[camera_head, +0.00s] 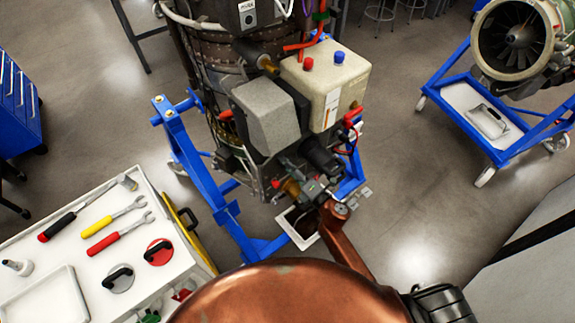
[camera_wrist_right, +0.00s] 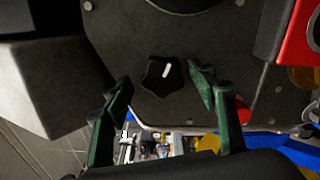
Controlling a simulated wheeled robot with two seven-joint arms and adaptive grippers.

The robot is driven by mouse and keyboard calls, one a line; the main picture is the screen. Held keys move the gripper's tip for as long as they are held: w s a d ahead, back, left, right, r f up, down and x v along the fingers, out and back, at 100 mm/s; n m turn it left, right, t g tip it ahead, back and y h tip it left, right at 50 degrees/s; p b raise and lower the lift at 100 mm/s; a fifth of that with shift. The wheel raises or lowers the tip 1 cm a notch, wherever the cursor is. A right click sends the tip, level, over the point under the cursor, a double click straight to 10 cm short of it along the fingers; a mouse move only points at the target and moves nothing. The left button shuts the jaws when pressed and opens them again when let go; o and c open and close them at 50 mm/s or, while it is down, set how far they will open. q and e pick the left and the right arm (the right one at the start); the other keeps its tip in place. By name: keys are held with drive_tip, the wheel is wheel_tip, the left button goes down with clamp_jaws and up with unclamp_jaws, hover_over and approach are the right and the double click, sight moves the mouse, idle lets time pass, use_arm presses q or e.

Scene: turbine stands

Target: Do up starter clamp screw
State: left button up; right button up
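The engine (camera_head: 230,65) stands upright in a blue frame, with a grey box and a cream box on its front. My right gripper (camera_head: 305,186) is at the engine's lower front, below the boxes; it is small and cluttered there. In the right wrist view my right gripper (camera_wrist_right: 165,88) has its green fingers spread apart. A black star-shaped knob (camera_wrist_right: 156,80) with a white mark sits on a grey surface, ahead of and between the fingertips. I see no contact with it. I cannot tell from these frames whether it is the starter clamp screw. My left gripper is not in view.
A white tool cart (camera_head: 85,262) with screwdriver, wrenches and round handled pieces stands at lower left. A blue cabinet (camera_head: 18,110) is at far left. Another engine (camera_head: 515,42) sits on a blue stand at upper right. A red part (camera_wrist_right: 304,40) is at right in the wrist view.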

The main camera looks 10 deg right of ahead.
drive_tip(key=shift+o, duration=0.8)
drive_tip(key=shift+w+r, duration=0.1)
drive_tip(key=shift+r, duration=0.1)
drive_tip(key=shift+d, duration=0.1)
drive_tip(key=v, duration=0.5)
drive_tip(key=shift+f+p, duration=0.2)
drive_tip(key=shift+p, duration=0.1)
drive_tip(key=shift+c, duration=0.2)
